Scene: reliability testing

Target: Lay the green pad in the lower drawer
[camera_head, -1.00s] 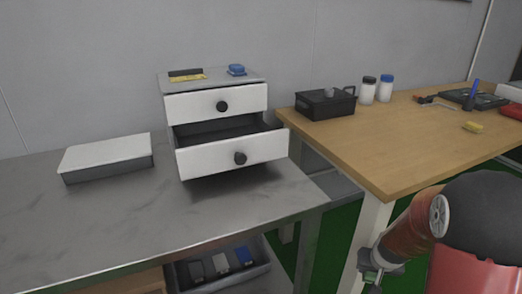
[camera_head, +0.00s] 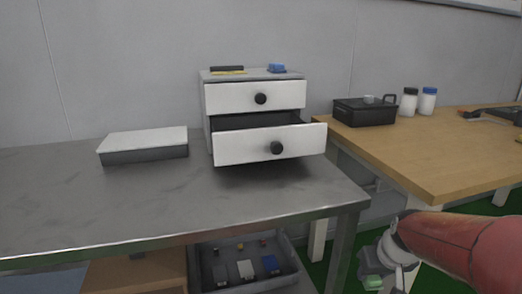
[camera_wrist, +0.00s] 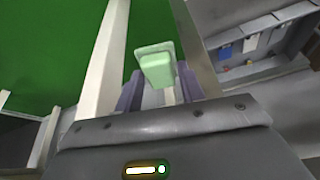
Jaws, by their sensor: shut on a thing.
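The green pad (camera_wrist: 157,66) is held between the two fingers of my gripper (camera_wrist: 160,90) in the wrist view. In the head view my gripper (camera_head: 378,272) is low at the right, beside the metal table's right leg, with the green pad (camera_head: 373,283) just showing at its end. The lower drawer (camera_head: 270,144) of the small white cabinet (camera_head: 208,118) is pulled open. Its inside looks dark, and its floor is mostly hidden by the front panel. The upper drawer (camera_head: 254,96) is shut.
A white-lidded box (camera_head: 144,146) sits on the metal table (camera_head: 120,210), left of the cabinet. A grey bin (camera_head: 245,261) with small items is below. The wooden table (camera_head: 430,160) at right holds a black box (camera_head: 364,112) and two jars. The metal table's front is clear.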

